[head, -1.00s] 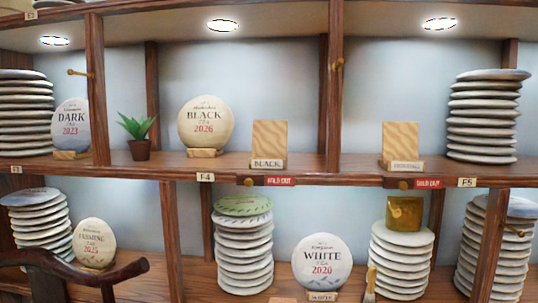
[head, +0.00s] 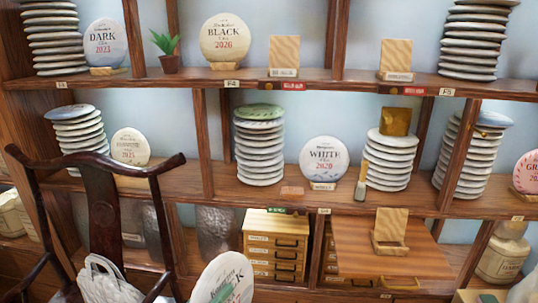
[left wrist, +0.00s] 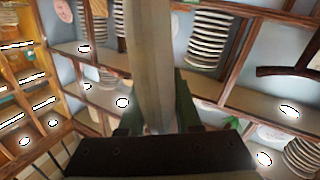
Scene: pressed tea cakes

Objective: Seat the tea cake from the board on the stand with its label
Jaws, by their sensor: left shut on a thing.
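The print is partly hidden and too small to read. In the left wrist view the cake (left wrist: 148,55) stands edge-on between the green fingers of the gripper (left wrist: 155,112). An empty wooden stand (head: 284,52) with a small label is on the upper shelf. Another empty stand (head: 395,58) is to its right. Their labels are hard to read now. A third empty stand (head: 391,226) is on the pulled-out board (head: 360,262).
Cakes marked BLACK (head: 227,38), DARK (head: 105,44) and WHITE (head: 324,162) sit on other stands. Tall cake stacks (head: 260,150) flank them. A dark chair (head: 100,195) is at the left. A plant (head: 166,48) is on the upper shelf.

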